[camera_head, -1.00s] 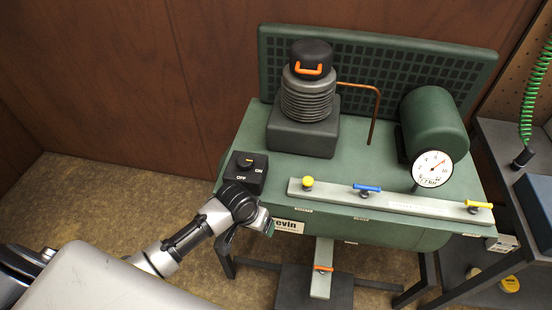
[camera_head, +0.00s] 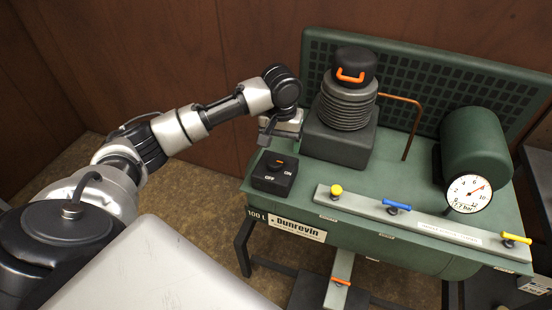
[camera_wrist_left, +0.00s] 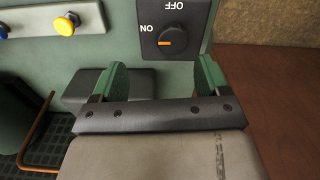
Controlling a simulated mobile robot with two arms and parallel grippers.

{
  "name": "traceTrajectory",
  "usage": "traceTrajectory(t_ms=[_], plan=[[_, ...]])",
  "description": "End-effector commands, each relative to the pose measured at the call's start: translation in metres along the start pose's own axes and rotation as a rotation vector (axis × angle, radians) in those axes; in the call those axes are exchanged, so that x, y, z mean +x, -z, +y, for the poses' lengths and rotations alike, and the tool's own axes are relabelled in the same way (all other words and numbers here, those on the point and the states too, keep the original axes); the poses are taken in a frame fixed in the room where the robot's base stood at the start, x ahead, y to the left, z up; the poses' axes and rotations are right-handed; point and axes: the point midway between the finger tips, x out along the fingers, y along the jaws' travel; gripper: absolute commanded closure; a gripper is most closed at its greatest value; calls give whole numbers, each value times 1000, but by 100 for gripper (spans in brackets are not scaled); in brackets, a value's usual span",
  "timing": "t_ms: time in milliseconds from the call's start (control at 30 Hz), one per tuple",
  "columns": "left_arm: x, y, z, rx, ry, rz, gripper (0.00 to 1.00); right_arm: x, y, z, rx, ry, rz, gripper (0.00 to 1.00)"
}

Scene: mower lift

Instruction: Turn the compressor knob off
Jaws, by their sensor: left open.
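The compressor knob is a round black dial (camera_head: 277,164) with an orange mark, on a black switch box (camera_head: 273,181) at the left front of the green compressor (camera_head: 400,195). The box is labelled OFF and ON. In the left wrist view, the knob (camera_wrist_left: 171,38) has its orange mark pointing left, on the ON side. My left gripper (camera_head: 267,138) is above and behind the box. Its two green-padded fingers (camera_wrist_left: 160,80) are spread and empty, with the knob beyond their tips, apart from them. My right gripper is not in view.
A grey manifold bar (camera_head: 430,230) with yellow and blue valves runs along the front. A pressure gauge (camera_head: 468,194) stands at right. A wooden wall (camera_head: 150,60) is behind.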

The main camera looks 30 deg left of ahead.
Motion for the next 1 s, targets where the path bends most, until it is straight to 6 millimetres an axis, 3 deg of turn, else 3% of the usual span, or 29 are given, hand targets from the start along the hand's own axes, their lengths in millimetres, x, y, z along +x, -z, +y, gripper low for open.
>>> traceTrajectory(t_ms=[100, 233, 700, 1000], plan=[[-17, 14, -15, -80, 8, -7, 24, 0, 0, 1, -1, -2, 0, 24], [-14, 16, -18, -100, 8, -14, 24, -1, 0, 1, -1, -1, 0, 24], [67, 14, -18, -97, 8, -14, 24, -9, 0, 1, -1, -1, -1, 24], [88, 14, -18, -96, 7, -10, 24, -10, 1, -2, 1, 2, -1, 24]])
